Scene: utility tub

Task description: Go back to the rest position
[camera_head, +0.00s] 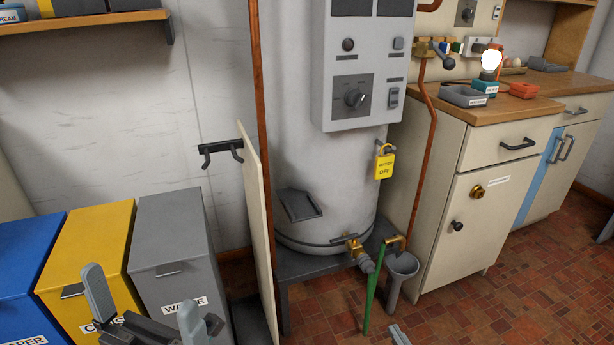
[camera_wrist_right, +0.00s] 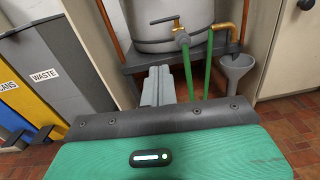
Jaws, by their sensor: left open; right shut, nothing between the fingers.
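My left gripper (camera_head: 145,307) is at the lower left in the head view, its two grey fingers spread apart with nothing between them. It appears in front of the yellow and grey bins. My right gripper (camera_head: 398,336) shows only as grey fingertips at the bottom edge of the head view, right of the green hose. In the right wrist view its fingers (camera_wrist_right: 158,84) are together and empty, pointing toward the stand under the tank. Most of both arms is out of view.
A blue bin (camera_head: 28,262), a yellow bin (camera_head: 92,240) and a grey WASTE bin (camera_head: 172,235) stand at left, beside a thin upright panel (camera_head: 254,210). The tank (camera_head: 325,180) stands centrally, with a green hose (camera_head: 372,295) and funnel (camera_head: 401,266). Open tiled floor (camera_head: 500,295) lies at right.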

